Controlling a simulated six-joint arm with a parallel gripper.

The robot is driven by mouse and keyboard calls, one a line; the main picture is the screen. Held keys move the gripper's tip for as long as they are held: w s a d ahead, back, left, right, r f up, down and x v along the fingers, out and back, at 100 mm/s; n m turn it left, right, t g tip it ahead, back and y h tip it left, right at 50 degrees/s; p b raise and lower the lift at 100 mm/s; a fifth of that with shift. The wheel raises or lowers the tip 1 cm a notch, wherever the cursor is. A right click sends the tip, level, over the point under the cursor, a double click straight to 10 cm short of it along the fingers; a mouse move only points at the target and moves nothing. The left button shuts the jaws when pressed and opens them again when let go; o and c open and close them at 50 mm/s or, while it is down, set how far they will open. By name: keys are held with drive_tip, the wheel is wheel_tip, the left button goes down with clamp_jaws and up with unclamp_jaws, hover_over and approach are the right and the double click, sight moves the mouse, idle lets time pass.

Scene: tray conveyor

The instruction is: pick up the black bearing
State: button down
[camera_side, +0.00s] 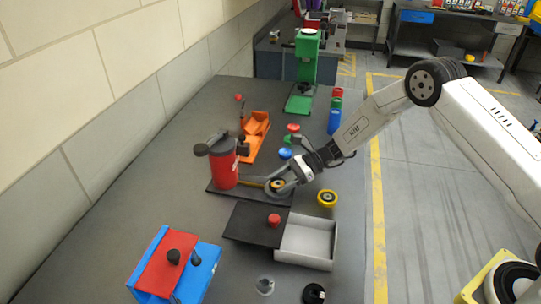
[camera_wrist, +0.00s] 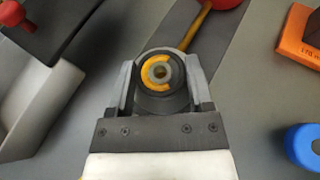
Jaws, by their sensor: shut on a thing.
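My gripper (camera_side: 283,187) is shut on the black bearing (camera_side: 277,184), a dark round ring with a yellow inner part. In the wrist view the bearing (camera_wrist: 160,73) sits between the two fingers of my gripper (camera_wrist: 160,75), one finger on each side. The fingers hide part of its rim. In the side view it is over or beside the dark base plate of a red press; I cannot tell if it touches the plate. A yellow ring with a dark middle (camera_side: 327,198) lies on the table to the right of my gripper.
The red press (camera_side: 223,168) stands close on the left, with a yellow rod (camera_wrist: 197,27) near the bearing. An open grey tray (camera_side: 307,242) with a dark lid (camera_side: 254,223) is in front. An orange fixture (camera_side: 256,136) and blue round piece (camera_side: 285,153) are behind.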

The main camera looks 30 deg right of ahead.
drive_tip(key=shift+r, duration=0.2)
drive_tip(key=shift+r, duration=0.8)
drive_tip(key=s+d+r, duration=0.2)
drive_tip(key=s+r, duration=0.9)
drive_tip(key=s, duration=0.2)
drive_tip(key=shift+s+d, duration=0.35)
drive_tip(key=shift+w+r, duration=0.1)
